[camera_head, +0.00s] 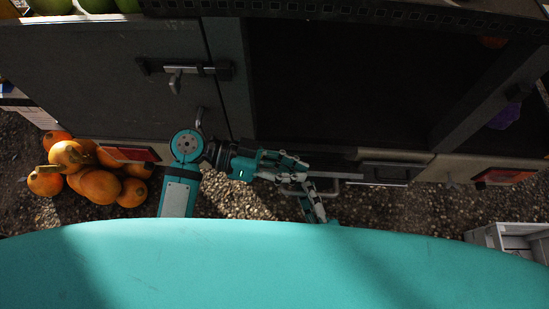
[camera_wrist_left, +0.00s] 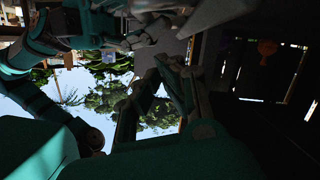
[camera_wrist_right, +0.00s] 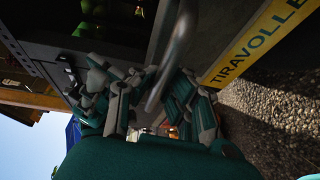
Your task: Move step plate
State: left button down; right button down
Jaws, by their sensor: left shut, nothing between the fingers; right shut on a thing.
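A silver looped handle (camera_head: 330,187) sticks out at the truck's lower edge, under the open dark compartment. A thin grey edge (camera_head: 335,177) lies just behind it; I cannot tell whether this is the step plate. My right gripper (camera_head: 308,188) comes up from below and is shut on the handle. In the right wrist view the metal handle (camera_wrist_right: 176,50) runs between its fingers. My left gripper (camera_head: 300,165) is shut and empty, just above the right one. In the left wrist view its fingers (camera_wrist_left: 172,68) are closed together, with my right gripper (camera_wrist_left: 140,38) close by.
Several orange pumpkins (camera_head: 100,185) lie on the gravel at left. A grey crate (camera_head: 510,238) stands at lower right. A closed cabinet door with a latch (camera_head: 185,72) is at upper left. A yellow lettered strip (camera_wrist_right: 262,40) runs along the truck edge. My teal body covers the bottom.

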aim_at(291, 192)
pick_arm(q)
jog(key=shift+s+a+f, duration=0.1)
jog(key=shift+s+f, duration=0.15)
jog(key=shift+f, duration=0.45)
jog(key=shift+s+f, duration=0.25)
jog(key=shift+f, duration=0.4)
pick_arm(e)
jog(key=shift+r, duration=0.3)
pick_arm(q)
jog(key=shift+s+f, duration=0.45)
jog(key=shift+s, duration=0.2)
jog(key=shift+s+m, duration=0.1)
jog(key=shift+m, duration=0.2)
pick_arm(e)
jog(key=c, duration=1.4)
grip_release()
jog(key=shift+o, duration=0.3)
jog(key=shift+s, duration=0.1)
pick_arm(q)
jog(key=shift+r, duration=0.1)
pick_arm(e)
jog(key=shift+f, duration=0.1)
